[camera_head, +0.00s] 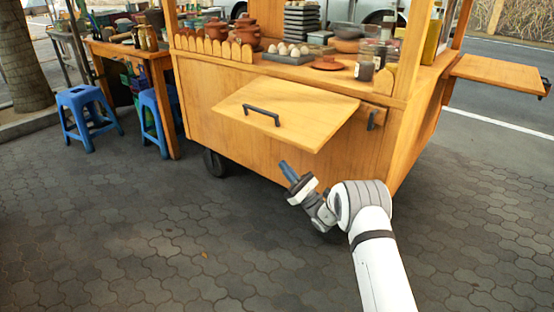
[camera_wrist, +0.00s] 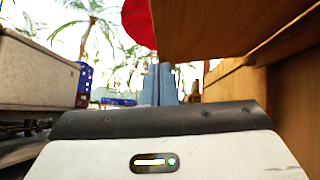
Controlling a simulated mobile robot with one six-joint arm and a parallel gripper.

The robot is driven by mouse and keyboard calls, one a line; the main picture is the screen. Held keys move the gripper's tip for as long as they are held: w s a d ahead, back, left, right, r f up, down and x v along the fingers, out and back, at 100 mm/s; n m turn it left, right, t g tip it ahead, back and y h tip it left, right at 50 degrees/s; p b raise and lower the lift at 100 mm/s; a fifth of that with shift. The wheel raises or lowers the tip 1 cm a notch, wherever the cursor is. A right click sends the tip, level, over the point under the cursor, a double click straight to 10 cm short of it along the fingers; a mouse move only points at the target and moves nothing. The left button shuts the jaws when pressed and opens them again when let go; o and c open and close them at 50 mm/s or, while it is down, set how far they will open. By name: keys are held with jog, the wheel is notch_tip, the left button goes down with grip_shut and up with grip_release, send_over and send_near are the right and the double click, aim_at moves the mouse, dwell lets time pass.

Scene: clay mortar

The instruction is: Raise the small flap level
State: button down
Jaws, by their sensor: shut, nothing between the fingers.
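A wooden flap (camera_head: 290,95) with a dark bar handle (camera_head: 261,116) stands out from the front of the wooden cart (camera_head: 225,143). It is partly raised; I cannot tell exactly how near level it is. My gripper (camera_head: 287,170) is below the flap's front edge in the head view, pointing up and left, with its fingers together and empty. In the wrist view the blue-grey fingers (camera_wrist: 159,85) point ahead, and a wooden underside (camera_wrist: 215,25), likely the flap's, spans the upper right. I see no clear contact between fingers and flap.
Another wooden flap (camera_head: 498,72) stands out at the cart's right side. Pots (camera_head: 247,33), eggs and jars (camera_head: 365,65) stand on the counter. Blue stools (camera_head: 85,115) and a side table (camera_head: 128,48) are at the left. The paving (camera_head: 150,240) in front is clear.

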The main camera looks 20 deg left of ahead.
aim_at(267, 131)
jog(key=a+r+b, duration=0.4)
jog(key=a+r, duration=0.3)
jog(key=r, duration=0.3)
jog(key=shift+w, duration=0.25)
jog(key=shift+r, duration=0.1)
jog(key=shift+r+p, duration=0.35)
jog(key=r, duration=0.1)
jog(key=r+p, duration=0.2)
jog(key=shift+s+a+r+g, duration=0.2)
jog(key=shift+s+r+g, duration=0.1)
jog(key=shift+s+g, duration=0.1)
jog(key=shift+f, duration=0.1)
